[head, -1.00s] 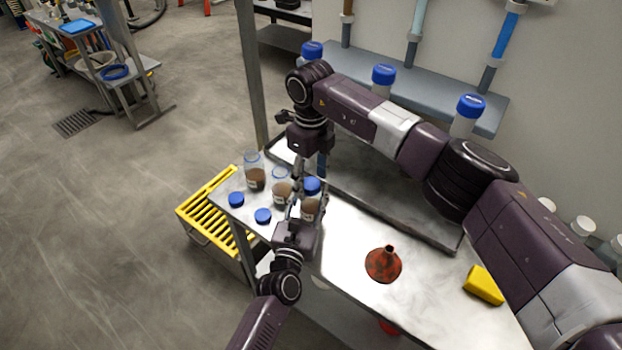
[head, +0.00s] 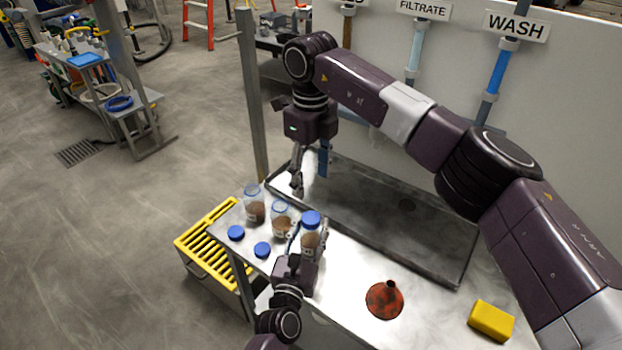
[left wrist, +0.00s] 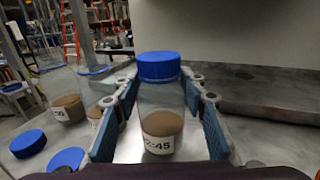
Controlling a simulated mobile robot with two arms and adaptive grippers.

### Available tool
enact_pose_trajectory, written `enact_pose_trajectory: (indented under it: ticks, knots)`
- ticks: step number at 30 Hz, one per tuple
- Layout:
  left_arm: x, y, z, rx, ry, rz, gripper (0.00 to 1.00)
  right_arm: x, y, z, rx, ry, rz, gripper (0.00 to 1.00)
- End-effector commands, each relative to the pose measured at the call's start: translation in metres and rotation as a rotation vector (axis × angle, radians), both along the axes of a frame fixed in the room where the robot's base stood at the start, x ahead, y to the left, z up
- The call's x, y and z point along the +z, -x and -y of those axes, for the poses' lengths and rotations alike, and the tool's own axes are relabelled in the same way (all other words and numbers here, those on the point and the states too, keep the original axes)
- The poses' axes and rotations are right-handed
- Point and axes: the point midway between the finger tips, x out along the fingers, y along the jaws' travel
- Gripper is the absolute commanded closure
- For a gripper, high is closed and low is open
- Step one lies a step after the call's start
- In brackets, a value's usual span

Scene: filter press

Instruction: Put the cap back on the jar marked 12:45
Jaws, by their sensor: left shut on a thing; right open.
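The jar marked 12:45 (head: 311,240) stands upright at the near end of the jar row, with brown contents; in the left wrist view its label (left wrist: 162,145) reads "2:45", the start being hidden. A blue cap (head: 311,217) sits level on its mouth, also in the left wrist view (left wrist: 158,66). My left gripper (head: 308,246) is shut on the jar's body, its blue pads (left wrist: 160,128) on either side. My right gripper (head: 297,182) is open and empty, behind and above the jar, apart from the cap.
Two uncapped jars (head: 254,206) (head: 281,222) stand left of the held jar. Two loose blue caps (head: 236,233) (head: 262,250) lie in front of them. A tray (head: 400,215) is behind. An orange funnel (head: 384,300) and a yellow block (head: 491,320) are on the right.

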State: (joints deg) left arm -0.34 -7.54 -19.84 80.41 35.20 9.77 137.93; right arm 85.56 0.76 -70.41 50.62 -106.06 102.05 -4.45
Motion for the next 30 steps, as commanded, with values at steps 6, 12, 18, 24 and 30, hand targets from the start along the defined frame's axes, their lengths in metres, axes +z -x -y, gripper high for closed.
enact_pose_trajectory:
  ticks: [6, 12, 18, 24, 30]
  knots:
    - [0.000, 0.000, 0.000, 0.000, 0.000, 0.000, 0.42, 0.000, 0.000, 0.000, 0.000, 0.000, 0.000, 0.46]
    - [0.000, 0.000, 0.000, 0.000, 0.000, 0.000, 0.41, 0.000, 0.000, 0.000, 0.000, 0.000, 0.000, 0.46]
    - [-0.001, 0.007, -0.002, 0.000, 0.000, -0.001, 0.41, 0.000, 0.000, 0.000, 0.000, 0.000, 0.000, 0.46]
    - [-0.002, 0.041, -0.010, -0.001, -0.001, -0.004, 0.41, 0.000, 0.000, 0.000, 0.000, 0.000, 0.000, 0.46]
    - [-0.002, 0.082, -0.021, -0.002, -0.001, -0.004, 0.41, 0.000, 0.000, 0.000, 0.000, 0.000, 0.000, 0.46]
